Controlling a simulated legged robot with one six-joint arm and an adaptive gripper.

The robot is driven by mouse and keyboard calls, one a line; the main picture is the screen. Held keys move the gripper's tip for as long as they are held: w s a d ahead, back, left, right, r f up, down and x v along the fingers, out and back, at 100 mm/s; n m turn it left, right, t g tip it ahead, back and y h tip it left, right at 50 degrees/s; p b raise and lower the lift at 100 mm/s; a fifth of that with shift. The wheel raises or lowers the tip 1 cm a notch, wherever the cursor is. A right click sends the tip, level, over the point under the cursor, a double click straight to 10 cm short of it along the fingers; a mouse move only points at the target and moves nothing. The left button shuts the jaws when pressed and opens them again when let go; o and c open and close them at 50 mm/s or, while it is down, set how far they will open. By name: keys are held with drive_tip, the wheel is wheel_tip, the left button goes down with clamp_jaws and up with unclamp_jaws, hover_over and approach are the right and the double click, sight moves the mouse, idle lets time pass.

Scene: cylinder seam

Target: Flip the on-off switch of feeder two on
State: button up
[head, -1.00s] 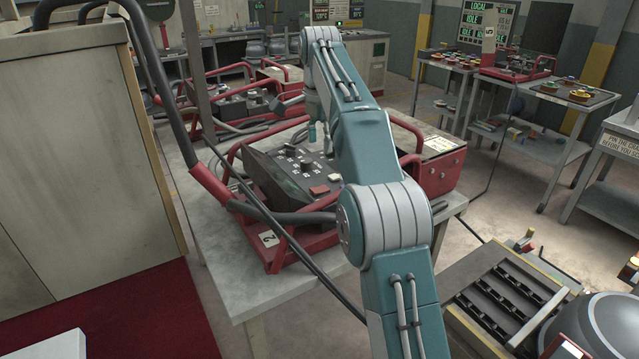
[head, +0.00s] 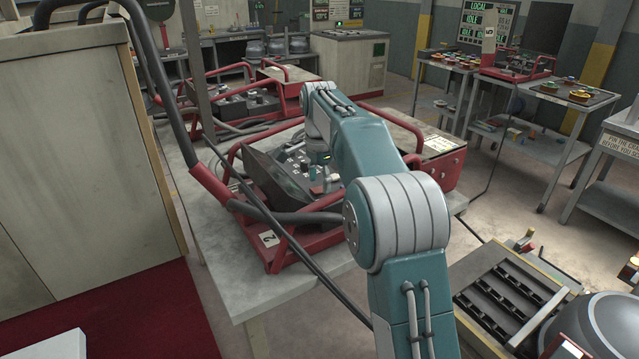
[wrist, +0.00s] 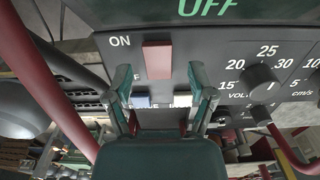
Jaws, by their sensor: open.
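Feeder two is a dark sloped control panel (head: 272,172) in a red tubular frame (head: 290,262) with a "2" plate (head: 268,239), on a pale table. In the wrist view its red rectangular switch (wrist: 157,58) sits right of the word "ON". A green display above it reads "OFF" (wrist: 207,7). My gripper (wrist: 160,76) is open and empty, one finger on each side of the switch's lower end in the picture. I cannot tell whether they touch. In the head view my gripper (head: 326,178) is small and low over the panel, and my arm hides part of it.
A voltage knob (wrist: 262,82) lies right of the switch. A thick grey cable (head: 290,217) crosses the panel's front. Another red-framed unit (head: 238,103) stands behind. A tall cabinet (head: 85,150) is at the left. Red frame bars (wrist: 50,85) flank the wrist view.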

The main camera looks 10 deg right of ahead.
drive_tip(key=shift+f, duration=0.35)
clamp_jaws()
drive_tip(key=shift+s+a+t+h, duration=0.15)
drive_tip(key=shift+t+h, duration=0.1)
drive_tip(key=shift+h, duration=0.45)
drive_tip(key=shift+w+a+t+h, duration=0.1)
drive_tip(key=shift+t+h, duration=0.15)
drive_tip(key=shift+h, duration=0.45)
unclamp_jaws()
drive_tip(key=shift+f, duration=0.1)
